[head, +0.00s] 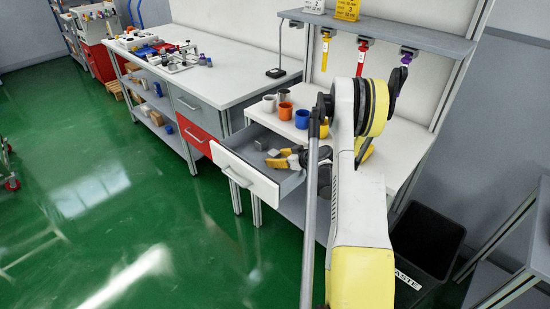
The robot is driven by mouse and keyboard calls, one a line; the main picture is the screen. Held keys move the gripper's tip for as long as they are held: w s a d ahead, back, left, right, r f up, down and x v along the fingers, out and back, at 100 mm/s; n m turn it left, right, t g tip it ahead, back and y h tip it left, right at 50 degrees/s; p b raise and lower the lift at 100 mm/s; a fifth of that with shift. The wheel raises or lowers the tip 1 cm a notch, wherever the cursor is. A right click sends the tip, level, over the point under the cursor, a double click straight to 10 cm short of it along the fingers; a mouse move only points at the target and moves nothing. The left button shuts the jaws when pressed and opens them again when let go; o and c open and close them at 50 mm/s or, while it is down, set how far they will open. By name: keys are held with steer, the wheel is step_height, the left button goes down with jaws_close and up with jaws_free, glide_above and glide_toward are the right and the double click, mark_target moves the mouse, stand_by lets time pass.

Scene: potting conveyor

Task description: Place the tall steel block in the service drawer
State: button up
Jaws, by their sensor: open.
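The service drawer (236,166) with a white front stands pulled open under the white bench. A small grey block (272,153) lies inside it, just left of my gripper's fingertips. Another grey piece (260,145) shows farther back in the drawer. Either may be the tall steel block; at this size I cannot tell which, nor whether it is upright. My gripper (279,158), with yellow and black fingers, is open inside or just above the drawer. The fingertips are close to the nearer grey block; contact cannot be told. My arm hides the drawer's right side.
Several cups (285,110), grey, orange and blue, stand on the bench above the drawer. A red drawer front (198,137) is to the left. A black waste bin (425,245) stands at right. The green floor left of the drawer is clear.

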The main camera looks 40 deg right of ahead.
steer(key=a+p+v, duration=0.1)
steer(key=p+v, duration=0.2)
steer(key=v, duration=0.8)
steer(key=w+a+r+g+y, duration=0.1)
steer(key=a+r+g, duration=0.1)
steer(key=a+r, duration=0.7)
steer(key=w+a+r+g, duration=0.15)
steer(key=a+r, duration=0.45)
steer(key=a, duration=0.6)
steer(key=s+a+r+h, duration=0.1)
steer(key=s+a+r, duration=0.2)
steer(key=s+a, duration=0.6)
steer(key=s+a+r+g, duration=0.1)
steer(key=s+a+r, duration=0.2)
steer(key=s+a, duration=0.6)
steer(key=shift+s+r+m+h, duration=0.3)
steer(key=shift+s+m+h, duration=0.1)
steer(key=shift+s, duration=0.2)
steer(key=shift+g, duration=0.25)
